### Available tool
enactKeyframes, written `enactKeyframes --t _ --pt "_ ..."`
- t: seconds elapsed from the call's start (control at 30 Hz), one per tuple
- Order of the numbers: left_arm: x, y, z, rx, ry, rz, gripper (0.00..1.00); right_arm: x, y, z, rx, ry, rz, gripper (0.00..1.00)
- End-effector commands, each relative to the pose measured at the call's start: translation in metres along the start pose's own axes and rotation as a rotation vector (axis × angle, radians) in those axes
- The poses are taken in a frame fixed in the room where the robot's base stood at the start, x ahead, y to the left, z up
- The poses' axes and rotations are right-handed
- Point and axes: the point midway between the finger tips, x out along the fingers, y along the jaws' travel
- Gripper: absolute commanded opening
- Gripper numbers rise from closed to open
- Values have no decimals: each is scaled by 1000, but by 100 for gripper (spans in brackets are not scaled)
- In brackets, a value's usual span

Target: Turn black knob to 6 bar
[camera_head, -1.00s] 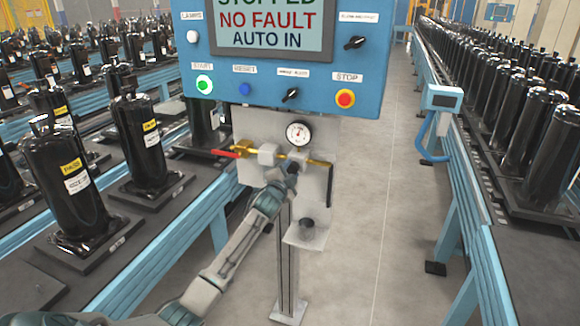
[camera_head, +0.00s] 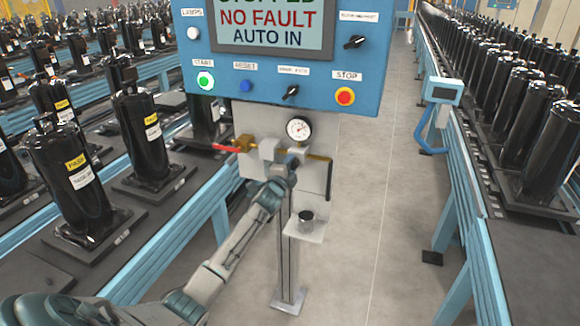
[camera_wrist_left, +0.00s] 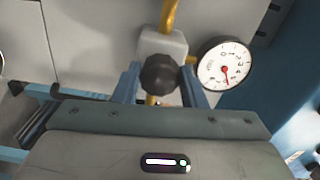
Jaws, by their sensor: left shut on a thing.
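The black knob (camera_wrist_left: 160,73) shows in the left wrist view, in front of a pale regulator block on a brass pipe. My left gripper (camera_wrist_left: 160,82) has one finger on each side of the knob and is shut on it. In the head view the left gripper (camera_head: 290,166) hides the knob, just below the round white pressure gauge (camera_head: 299,129). The gauge also shows in the left wrist view (camera_wrist_left: 226,64), with a red needle; its exact reading is too small to tell. My right gripper is not in view.
A blue control panel (camera_head: 225,98) hangs above the gauge. A red valve handle (camera_head: 226,148) is left of it. A small shelf below holds a dark cylinder (camera_head: 306,216). Black compressors (camera_head: 143,140) line conveyors on both sides. The floor at right of the stand is clear.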

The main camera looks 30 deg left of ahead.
Motion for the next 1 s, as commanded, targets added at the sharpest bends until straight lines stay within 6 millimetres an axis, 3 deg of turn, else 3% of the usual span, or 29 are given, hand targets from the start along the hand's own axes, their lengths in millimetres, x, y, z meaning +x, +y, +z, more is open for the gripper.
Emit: enactKeyframes --t 0.17,0.2,0.3,0.67,1.0 --pt "0 0 0 -2 1 0 15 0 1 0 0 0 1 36" --pt "0 0 0 -2 1 0 42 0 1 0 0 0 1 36" --pt "0 0 0 -2 0 0 59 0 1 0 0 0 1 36" --pt "-4 1 0 -1 0 0 59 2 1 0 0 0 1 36" --pt "-52 5 0 1 2 0 59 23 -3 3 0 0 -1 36"
